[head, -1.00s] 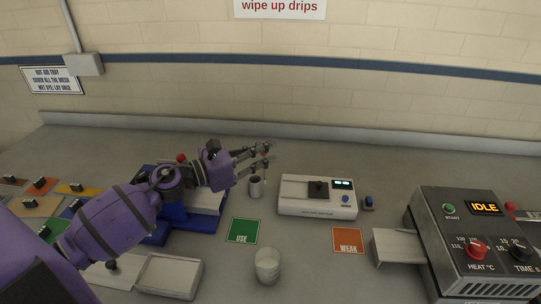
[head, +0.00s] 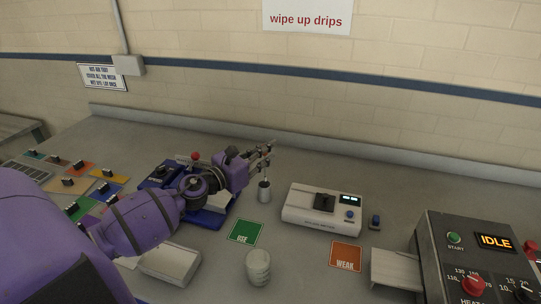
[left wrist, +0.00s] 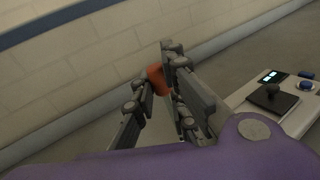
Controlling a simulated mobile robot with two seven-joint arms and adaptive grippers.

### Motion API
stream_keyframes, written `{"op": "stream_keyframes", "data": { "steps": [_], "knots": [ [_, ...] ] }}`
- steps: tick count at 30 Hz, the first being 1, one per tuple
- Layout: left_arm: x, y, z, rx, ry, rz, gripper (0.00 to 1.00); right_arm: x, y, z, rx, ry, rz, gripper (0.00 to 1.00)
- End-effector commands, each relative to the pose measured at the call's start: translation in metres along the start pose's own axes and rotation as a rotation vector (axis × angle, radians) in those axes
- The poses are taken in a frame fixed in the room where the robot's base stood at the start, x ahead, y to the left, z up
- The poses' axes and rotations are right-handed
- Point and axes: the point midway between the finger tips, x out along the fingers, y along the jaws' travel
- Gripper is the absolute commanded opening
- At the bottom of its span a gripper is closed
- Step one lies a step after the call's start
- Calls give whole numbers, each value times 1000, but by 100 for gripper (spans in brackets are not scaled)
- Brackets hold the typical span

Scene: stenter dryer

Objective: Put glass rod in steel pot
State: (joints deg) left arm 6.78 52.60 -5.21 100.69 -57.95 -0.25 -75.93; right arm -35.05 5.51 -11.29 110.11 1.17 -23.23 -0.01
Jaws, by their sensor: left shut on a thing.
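My left gripper (head: 263,155) reaches in from the left in the head view, just above a small steel pot (head: 264,191) standing upright on the bench. It is shut on the glass rod, which is so thin that it barely shows. An orange-red piece (left wrist: 157,79) sits between the fingers in the left wrist view, seemingly the rod's coloured end. A faint thin upright line runs between the fingers and the pot's mouth. I cannot tell whether the rod's lower tip is inside the pot. My right gripper is not in view.
A white meter box (head: 322,209) stands right of the pot. A green USE card (head: 245,232), a ribbed clear beaker (head: 258,267) and an orange WEAK card (head: 345,257) lie nearer. The dryer (head: 470,255) fills the right. Bench behind the pot is clear.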

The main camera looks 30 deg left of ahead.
Motion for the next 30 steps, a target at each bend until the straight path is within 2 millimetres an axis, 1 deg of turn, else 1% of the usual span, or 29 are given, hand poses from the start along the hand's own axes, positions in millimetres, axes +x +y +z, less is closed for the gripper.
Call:
{"op": "stream_keyframes", "data": {
  "steps": [5, 11, 17, 24, 27, 30],
  "knots": [
    [0, 0, 0, 2, 1, 2, 0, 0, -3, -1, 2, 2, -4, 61],
    [0, 0, 1, 2, 0, 2, 0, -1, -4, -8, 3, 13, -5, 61],
    [0, -2, -19, -2, 10, 0, 0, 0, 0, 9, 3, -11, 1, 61],
    [-1, -5, -45, -3, 12, -1, 0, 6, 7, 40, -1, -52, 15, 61],
    [-1, -6, -54, -3, 11, 0, 0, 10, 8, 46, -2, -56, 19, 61],
    [-1, -6, -60, -1, 8, 0, 0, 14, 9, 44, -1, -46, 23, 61]
  ]
}}
